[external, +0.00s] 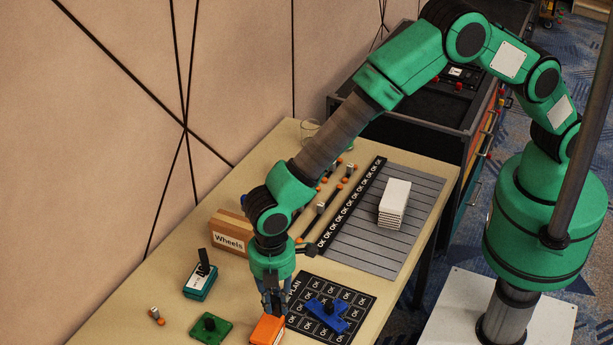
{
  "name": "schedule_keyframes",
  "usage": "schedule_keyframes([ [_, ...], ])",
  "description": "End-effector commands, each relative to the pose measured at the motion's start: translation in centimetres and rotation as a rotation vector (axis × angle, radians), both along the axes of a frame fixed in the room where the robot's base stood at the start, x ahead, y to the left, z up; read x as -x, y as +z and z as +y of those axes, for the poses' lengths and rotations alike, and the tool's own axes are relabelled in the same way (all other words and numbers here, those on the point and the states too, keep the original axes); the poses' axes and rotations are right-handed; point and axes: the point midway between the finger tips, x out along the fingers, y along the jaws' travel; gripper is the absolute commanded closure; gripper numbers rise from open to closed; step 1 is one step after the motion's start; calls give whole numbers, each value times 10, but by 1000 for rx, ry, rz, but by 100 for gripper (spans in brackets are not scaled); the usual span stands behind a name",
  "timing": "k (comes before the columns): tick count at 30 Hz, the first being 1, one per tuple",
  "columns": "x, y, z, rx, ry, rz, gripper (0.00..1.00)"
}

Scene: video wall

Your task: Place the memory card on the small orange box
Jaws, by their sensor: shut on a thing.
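The small orange box (266,331) stands at the front edge of the table, partly cut off by the bottom of the picture. My gripper (272,308) points down right at the top of the box. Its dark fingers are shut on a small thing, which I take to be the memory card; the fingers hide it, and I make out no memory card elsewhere. I cannot tell whether the held thing touches the box.
A blue part (328,315) lies on the black lettered mat (359,299) right of the box. A green plate with a black knob (211,328) lies to the left. A teal box (200,282) and the cardboard "Wheels" box (230,231) stand behind. White cards (396,198) are stacked on the grey slatted mat.

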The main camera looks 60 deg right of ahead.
Motion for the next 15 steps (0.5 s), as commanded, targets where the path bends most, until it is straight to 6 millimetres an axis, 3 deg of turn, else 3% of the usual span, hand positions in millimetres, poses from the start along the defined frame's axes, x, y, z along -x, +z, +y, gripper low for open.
schedule_keyframes([
  [6, -11, -1, 13, 0, 0, 0, 100],
  [15, -12, -1, 14, 0, 0, 0, 100],
])
